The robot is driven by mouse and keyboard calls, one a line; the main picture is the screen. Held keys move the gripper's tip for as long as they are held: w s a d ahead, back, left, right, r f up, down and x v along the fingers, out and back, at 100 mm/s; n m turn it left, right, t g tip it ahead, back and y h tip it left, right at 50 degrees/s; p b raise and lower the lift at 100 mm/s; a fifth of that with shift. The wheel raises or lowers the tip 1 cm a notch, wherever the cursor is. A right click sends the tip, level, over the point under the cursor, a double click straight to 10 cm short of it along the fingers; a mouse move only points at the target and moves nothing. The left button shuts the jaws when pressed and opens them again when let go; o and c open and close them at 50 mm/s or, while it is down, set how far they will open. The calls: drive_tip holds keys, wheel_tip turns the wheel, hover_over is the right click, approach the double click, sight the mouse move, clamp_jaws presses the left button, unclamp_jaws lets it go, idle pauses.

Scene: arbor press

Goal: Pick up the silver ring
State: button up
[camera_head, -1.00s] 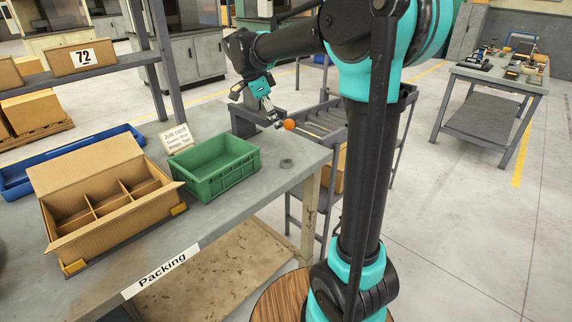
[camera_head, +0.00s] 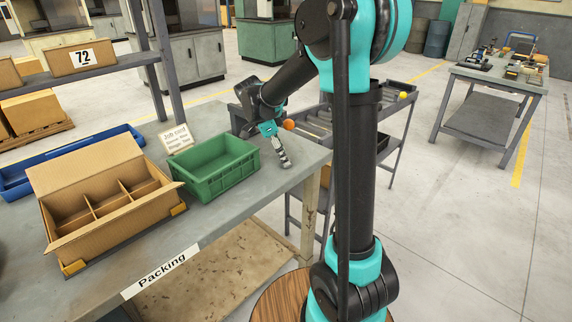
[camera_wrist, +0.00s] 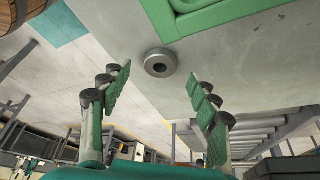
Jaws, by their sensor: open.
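The silver ring (camera_wrist: 160,62) lies flat on the grey packing table, near the table's edge and beside the green crate. In the wrist view it sits ahead of my gripper (camera_wrist: 160,88), between the lines of the two fingers but beyond their tips. My gripper is open and empty, with a finger on each side. In the head view my gripper (camera_head: 284,162) hangs over the table's right part, right of the green crate (camera_head: 222,182).
A cardboard box with dividers (camera_head: 62,192) stands left of the crate. A job card (camera_head: 176,138) stands behind the crate. A grey roller rack (camera_head: 398,122) with an orange ball (camera_head: 289,124) is beyond the table's right edge. The table's right front corner is clear.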

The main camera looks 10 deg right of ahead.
drive_tip(key=shift+x, duration=1.05)
drive_tip(key=c, duration=1.3)
